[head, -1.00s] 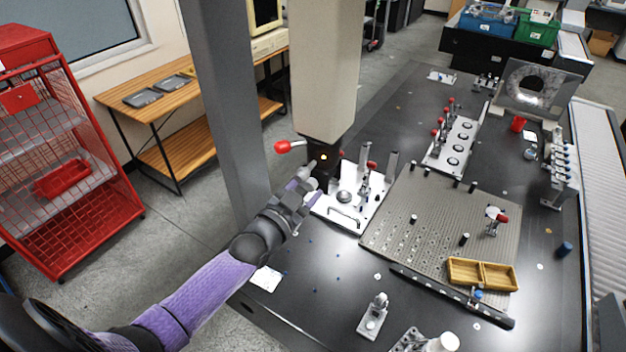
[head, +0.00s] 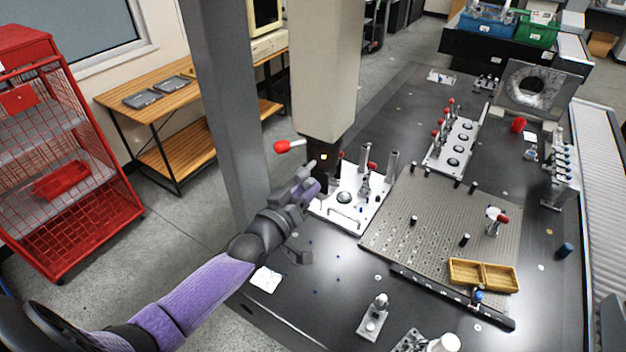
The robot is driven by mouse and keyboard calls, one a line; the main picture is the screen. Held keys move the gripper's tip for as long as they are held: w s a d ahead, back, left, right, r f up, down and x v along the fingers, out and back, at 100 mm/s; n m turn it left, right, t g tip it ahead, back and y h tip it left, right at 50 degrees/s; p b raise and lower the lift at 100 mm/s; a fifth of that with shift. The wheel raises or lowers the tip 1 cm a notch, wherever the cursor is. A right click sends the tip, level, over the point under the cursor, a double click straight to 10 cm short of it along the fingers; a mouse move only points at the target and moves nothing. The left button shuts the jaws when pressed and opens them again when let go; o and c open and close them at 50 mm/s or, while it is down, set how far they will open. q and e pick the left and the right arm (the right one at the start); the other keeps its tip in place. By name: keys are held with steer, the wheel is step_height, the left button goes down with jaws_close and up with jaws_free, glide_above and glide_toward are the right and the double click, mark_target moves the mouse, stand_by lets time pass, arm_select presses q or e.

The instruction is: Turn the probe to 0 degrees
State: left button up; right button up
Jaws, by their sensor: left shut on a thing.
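The probe (head: 325,157) is a dark head with a small lit orange spot, under the pale column (head: 327,70) in the middle of the head view. My left gripper (head: 314,176) is at the lower part of the probe and shut on it. My gripper and wrist hide much of the probe, and I cannot read its angle. A red-tipped lever (head: 289,146) sticks out to the left near the column's foot. My right gripper is not in view.
A white fixture plate (head: 345,218) with posts and clamps stands close to my left gripper. A grey perforated plate (head: 436,225) with a yellow tray (head: 483,274) lies to the right. A grey upright (head: 228,110) stands behind my arm. The dark table's front left is mostly clear.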

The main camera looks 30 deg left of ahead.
arm_select(q)
steer(key=o, duration=0.8)
steer(key=shift+o, duration=0.2)
steer(key=s+p, duration=0.3)
steer(key=s, duration=0.4)
steer(key=shift+a, duration=0.3)
